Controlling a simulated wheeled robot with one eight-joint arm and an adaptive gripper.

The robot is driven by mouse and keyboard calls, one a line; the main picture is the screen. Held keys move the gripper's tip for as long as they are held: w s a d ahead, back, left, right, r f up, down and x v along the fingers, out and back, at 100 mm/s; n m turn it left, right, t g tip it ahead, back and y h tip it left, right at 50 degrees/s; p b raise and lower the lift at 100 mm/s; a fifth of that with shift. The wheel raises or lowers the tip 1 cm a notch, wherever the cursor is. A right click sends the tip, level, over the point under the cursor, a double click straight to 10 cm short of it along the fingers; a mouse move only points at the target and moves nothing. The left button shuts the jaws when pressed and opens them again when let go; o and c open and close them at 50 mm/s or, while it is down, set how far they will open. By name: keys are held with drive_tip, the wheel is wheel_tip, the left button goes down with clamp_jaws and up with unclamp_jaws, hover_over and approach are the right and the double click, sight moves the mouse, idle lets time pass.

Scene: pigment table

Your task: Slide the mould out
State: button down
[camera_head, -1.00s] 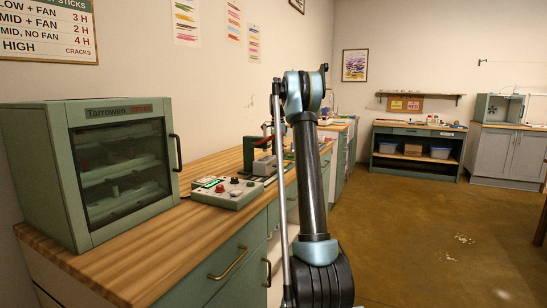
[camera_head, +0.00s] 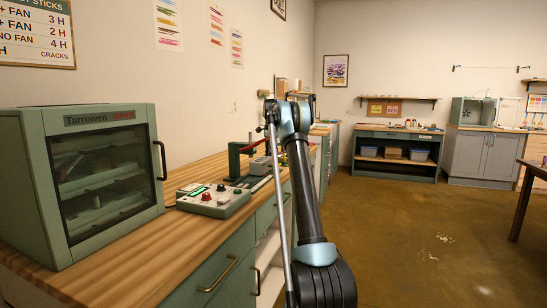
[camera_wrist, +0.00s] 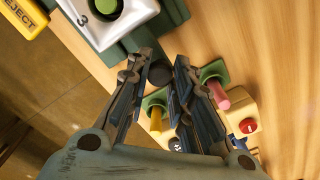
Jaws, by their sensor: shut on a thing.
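The mould (camera_wrist: 105,30) looks like a pale grey block marked 3 with a round green centre, at the top of the wrist view. A dark green base (camera_wrist: 160,18) shows beside it. My gripper (camera_wrist: 164,68) has its fingers closed on a dark round knob (camera_wrist: 160,74) just below the block. Whether the knob is joined to the mould is not clear. In the head view the green press (camera_head: 236,158) stands on the bench with a grey block (camera_head: 259,166) at it. My arm hides my gripper there.
A yellow REJECT label (camera_wrist: 24,17) is at the wrist view's top left. A control box (camera_head: 213,198) and drying cabinet (camera_head: 80,175) stand on the wooden bench (camera_head: 150,242).

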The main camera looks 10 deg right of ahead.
drive_tip(key=shift+w+d+r, duration=0.1)
drive_tip(key=shift+w+d, duration=0.1)
drive_tip(key=shift+w, duration=0.05)
drive_tip(key=c, duration=1.4)
unclamp_jaws()
drive_tip(key=shift+o, duration=0.2)
wheel_tip(320, 180, up, 12)
drive_tip(key=shift+w, duration=0.1)
